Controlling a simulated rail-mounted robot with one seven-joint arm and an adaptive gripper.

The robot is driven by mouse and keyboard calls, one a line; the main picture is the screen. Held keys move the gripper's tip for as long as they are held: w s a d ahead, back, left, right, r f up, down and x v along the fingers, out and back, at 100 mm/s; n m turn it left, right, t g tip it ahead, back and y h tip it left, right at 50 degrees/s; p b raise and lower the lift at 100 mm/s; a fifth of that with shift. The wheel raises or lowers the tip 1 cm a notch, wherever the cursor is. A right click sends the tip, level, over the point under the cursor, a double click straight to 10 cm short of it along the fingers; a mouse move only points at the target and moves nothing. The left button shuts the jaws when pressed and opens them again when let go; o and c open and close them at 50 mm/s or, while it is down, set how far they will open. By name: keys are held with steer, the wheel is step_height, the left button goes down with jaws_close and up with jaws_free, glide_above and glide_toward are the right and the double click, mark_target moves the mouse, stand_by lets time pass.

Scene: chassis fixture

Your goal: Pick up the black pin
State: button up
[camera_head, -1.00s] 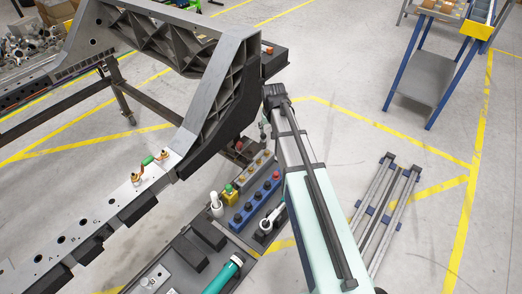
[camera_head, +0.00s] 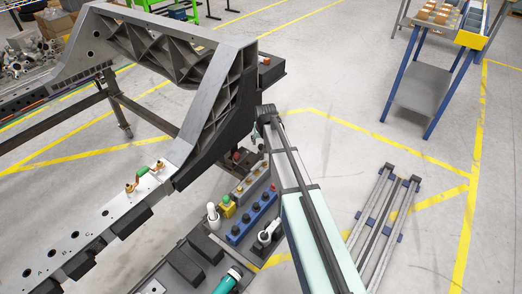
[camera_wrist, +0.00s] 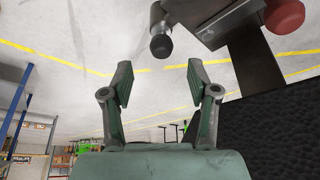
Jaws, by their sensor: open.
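My gripper (camera_wrist: 161,85) is open and empty in the wrist view, its two fingers spread apart. A dark round-ended cylinder (camera_wrist: 161,44) with a grey upper part shows above and beyond the gap between the fingertips, apart from them; I cannot tell whether it is the black pin. In the head view, a blue block (camera_head: 233,240) holds a row of several black-topped pieces (camera_head: 257,206) on the bench, left of my arm. Which of these is the black pin is unclear. My arm largely hides the gripper in the head view.
A red knob (camera_wrist: 285,15) and a black textured surface (camera_wrist: 280,125) lie close on the right in the wrist view. The grey chassis frame (camera_head: 214,92) stands left of my arm. A white-handled tool (camera_head: 268,232) and teal cylinder (camera_head: 228,280) lie on the bench. Floor at right is partly clear.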

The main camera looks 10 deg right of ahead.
mark_target(261, 145)
steer(key=shift+x, duration=2.9)
steer(key=shift+s+a, duration=0.1)
jaws_close()
